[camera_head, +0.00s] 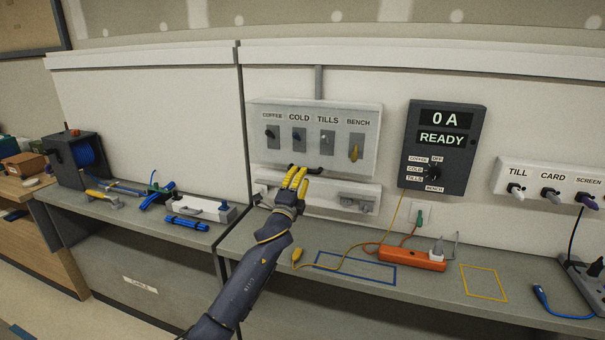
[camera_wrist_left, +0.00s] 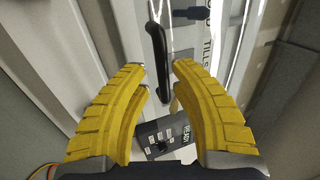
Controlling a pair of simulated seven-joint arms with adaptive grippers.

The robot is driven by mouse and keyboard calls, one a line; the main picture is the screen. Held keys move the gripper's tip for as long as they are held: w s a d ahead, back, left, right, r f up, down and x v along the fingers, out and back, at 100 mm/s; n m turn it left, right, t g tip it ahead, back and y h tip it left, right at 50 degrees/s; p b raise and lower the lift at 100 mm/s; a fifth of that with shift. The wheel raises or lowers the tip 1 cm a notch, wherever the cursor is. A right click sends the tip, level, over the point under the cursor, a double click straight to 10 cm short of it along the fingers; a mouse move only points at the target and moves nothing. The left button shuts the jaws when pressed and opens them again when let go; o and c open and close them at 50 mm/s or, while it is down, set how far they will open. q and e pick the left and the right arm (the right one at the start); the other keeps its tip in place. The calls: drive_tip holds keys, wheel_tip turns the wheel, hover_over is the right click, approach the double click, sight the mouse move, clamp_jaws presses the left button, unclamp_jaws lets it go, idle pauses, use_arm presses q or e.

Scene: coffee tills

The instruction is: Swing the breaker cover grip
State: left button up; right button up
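The breaker box (camera_head: 365,113) is a pale panel on the back wall with switches labelled COFFEE, COLD, TILLS and BENCH. A black bar grip (camera_head: 314,170) sits at its lower edge, partly hidden by my fingers. The black grip (camera_wrist_left: 157,50) also shows in the left wrist view, ahead of and between the fingertips. My left gripper (camera_head: 297,171) has yellow fingers and is at the grip, just below the box. In the wrist view the left gripper (camera_wrist_left: 160,82) is open with its fingertips apart. I cannot tell whether a finger touches the grip. My right gripper is not in view.
A dark display (camera_head: 443,147) reading 0 A and READY hangs right of the box. An orange power strip (camera_head: 412,259) and a yellow-ended cable lie on the bench below.

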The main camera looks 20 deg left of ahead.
use_arm(q)
drive_tip(key=v, duration=0.9)
drive_tip(key=shift+s+f, duration=0.1)
drive_tip(key=shift+f, duration=0.1)
